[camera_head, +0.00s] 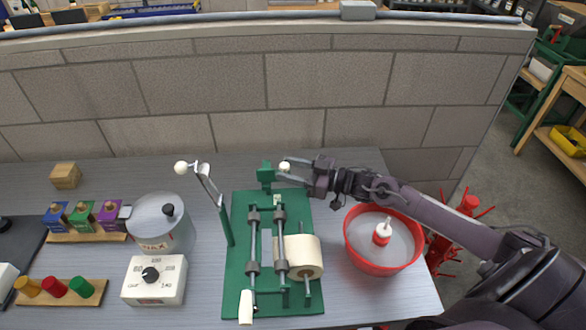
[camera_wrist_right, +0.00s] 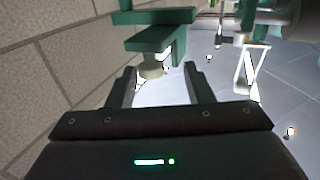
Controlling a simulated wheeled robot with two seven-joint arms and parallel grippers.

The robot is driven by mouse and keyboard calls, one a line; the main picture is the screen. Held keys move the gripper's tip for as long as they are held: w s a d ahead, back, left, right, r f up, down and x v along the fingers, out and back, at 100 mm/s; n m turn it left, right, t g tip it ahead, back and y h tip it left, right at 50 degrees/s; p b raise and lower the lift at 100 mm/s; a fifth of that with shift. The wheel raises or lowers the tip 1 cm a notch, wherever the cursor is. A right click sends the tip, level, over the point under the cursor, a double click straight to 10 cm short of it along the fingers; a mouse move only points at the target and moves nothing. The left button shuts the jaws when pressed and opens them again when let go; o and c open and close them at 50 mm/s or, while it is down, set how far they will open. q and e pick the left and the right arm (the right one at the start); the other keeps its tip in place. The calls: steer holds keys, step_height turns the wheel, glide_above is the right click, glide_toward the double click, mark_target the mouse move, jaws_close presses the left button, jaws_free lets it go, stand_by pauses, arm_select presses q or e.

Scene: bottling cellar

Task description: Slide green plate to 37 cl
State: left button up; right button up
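The green labelling machine (camera_head: 240,285) stands mid-bench, with rollers and a cream label roll (camera_head: 303,256) on it. At its far end is a small green plate or block (camera_head: 266,173) with a pale knob (camera_head: 285,167) on its right side. My right gripper (camera_head: 285,171) reaches in from the right at this knob. In the right wrist view, my right gripper's fingers (camera_wrist_right: 157,88) are apart, and the knob (camera_wrist_right: 152,68) below the green plate (camera_wrist_right: 156,42) lies between or just beyond the tips. Contact cannot be told. No 37 cl mark is readable. My left gripper is out of view.
A white-knobbed lever (camera_head: 212,190) rises at the machine's left. A red basin (camera_head: 352,252) stands right, under my right arm. A block wall (camera_head: 240,95) is close behind.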

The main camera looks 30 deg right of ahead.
steer(key=shift+w+d, duration=0.1)
steer(key=shift+d, duration=0.1)
arm_select(q)
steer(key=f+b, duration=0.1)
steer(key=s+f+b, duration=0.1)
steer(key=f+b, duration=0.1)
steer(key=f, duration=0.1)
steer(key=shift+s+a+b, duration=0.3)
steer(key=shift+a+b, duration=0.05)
steer(key=shift+b, duration=0.05)
arm_select(e)
step_height(320, 180, up, 20)
steer(key=shift+a, duration=0.15)
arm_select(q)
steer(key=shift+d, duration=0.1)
arm_select(e)
steer(key=shift+f, duration=0.1)
